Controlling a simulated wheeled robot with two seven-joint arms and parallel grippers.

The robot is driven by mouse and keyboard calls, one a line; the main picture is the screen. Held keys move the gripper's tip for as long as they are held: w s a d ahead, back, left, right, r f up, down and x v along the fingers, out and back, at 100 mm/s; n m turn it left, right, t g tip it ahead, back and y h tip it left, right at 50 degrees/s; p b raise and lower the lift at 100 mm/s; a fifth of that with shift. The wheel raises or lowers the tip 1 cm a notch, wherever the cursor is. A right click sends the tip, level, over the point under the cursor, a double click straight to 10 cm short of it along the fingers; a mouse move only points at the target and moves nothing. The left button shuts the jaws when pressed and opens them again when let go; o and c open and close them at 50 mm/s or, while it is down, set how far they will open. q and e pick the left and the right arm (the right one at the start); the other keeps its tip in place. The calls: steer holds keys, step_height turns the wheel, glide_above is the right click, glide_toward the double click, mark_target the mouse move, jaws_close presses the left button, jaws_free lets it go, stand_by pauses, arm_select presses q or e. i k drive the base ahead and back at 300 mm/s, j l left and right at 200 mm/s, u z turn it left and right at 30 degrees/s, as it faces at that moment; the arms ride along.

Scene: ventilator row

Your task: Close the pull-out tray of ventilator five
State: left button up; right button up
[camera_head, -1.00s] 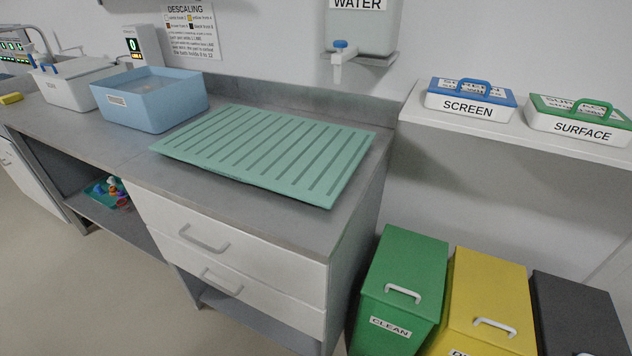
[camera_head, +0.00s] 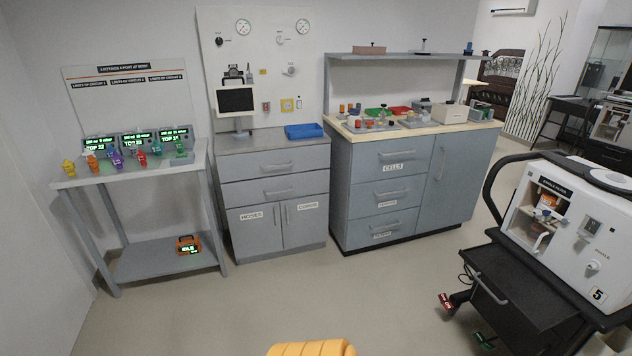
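A white ventilator (camera_head: 580,235) marked "5" stands on a dark wheeled cart at the right. Below it, a dark pull-out tray (camera_head: 518,290) with a grey bar handle (camera_head: 490,289) juts out from the cart toward the left; it looks pulled out. An orange rounded shape shows at the bottom edge; I cannot tell what it is. Neither of my grippers is in view.
Open floor (camera_head: 350,290) lies between me and the cart. The cart has a black push handle (camera_head: 497,180) and red and green pedals by its wheels. Grey drawer cabinets (camera_head: 275,190) and a side table (camera_head: 140,172) with small monitors line the back and left.

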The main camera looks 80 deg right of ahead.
mark_target(536, 303)
steer(key=z, duration=4.1)
